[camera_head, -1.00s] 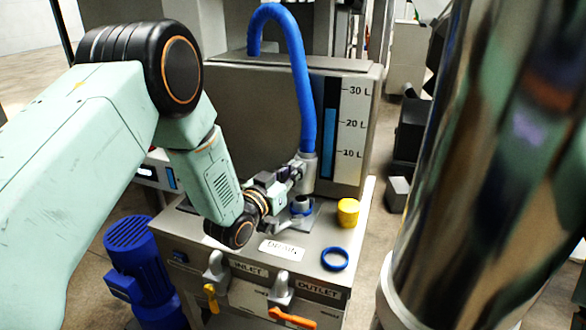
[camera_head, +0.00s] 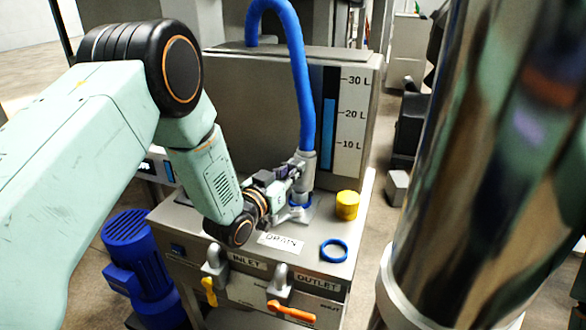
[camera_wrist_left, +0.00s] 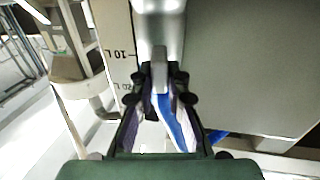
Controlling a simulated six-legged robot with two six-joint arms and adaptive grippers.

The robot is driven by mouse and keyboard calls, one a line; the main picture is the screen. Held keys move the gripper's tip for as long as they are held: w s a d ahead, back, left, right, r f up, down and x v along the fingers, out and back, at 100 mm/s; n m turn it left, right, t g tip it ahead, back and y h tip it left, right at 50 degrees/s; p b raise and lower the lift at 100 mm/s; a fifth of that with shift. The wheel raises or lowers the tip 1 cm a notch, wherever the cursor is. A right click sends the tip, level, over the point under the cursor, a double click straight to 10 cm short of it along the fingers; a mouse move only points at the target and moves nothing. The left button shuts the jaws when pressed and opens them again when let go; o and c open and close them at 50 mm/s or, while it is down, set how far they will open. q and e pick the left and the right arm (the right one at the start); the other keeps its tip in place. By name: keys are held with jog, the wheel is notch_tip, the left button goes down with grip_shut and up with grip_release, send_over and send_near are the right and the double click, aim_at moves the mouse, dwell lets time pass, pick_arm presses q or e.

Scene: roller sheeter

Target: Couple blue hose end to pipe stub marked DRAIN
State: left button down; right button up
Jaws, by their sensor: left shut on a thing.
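The blue hose (camera_head: 300,75) arches over the top of the grey tank and hangs down to a grey hose end (camera_head: 305,172). My left gripper (camera_head: 298,180) is shut on this hose end, which also shows between the fingers in the left wrist view (camera_wrist_left: 158,40). The hose end stands upright over the pipe stub behind the DRAIN label (camera_head: 281,242). A blue ring (camera_head: 301,203) shows at its foot. The stub itself is mostly hidden, and I cannot tell how deeply the two are engaged. My right gripper is not in view.
A yellow cap (camera_head: 347,205) and a loose blue ring (camera_head: 334,250) lie on the bench top to the right. Yellow (camera_head: 209,291) and orange (camera_head: 291,313) valve handles project at the front. The tank (camera_head: 265,110) stands close behind. A blue motor (camera_head: 137,262) stands at the left.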

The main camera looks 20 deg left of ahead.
pick_arm(q)
jog(key=shift+s+r, duration=0.2)
jog(key=shift+r, duration=0.1)
jog(key=shift+s+p, duration=0.1)
jog(key=shift+p, duration=0.25)
jog(key=shift+s+a+r, duration=0.1)
jog(key=shift+s+a, duration=0.05)
jog(key=shift+s, duration=0.15)
jog(key=shift+w+f, duration=0.2)
jog(key=shift+s+r, duration=0.1)
jog(key=shift+f+b, duration=0.35)
jog(key=shift+f, duration=0.1)
jog(key=shift+f+b, duration=0.3)
jog(key=shift+f, duration=0.1)
dwell(0.3)
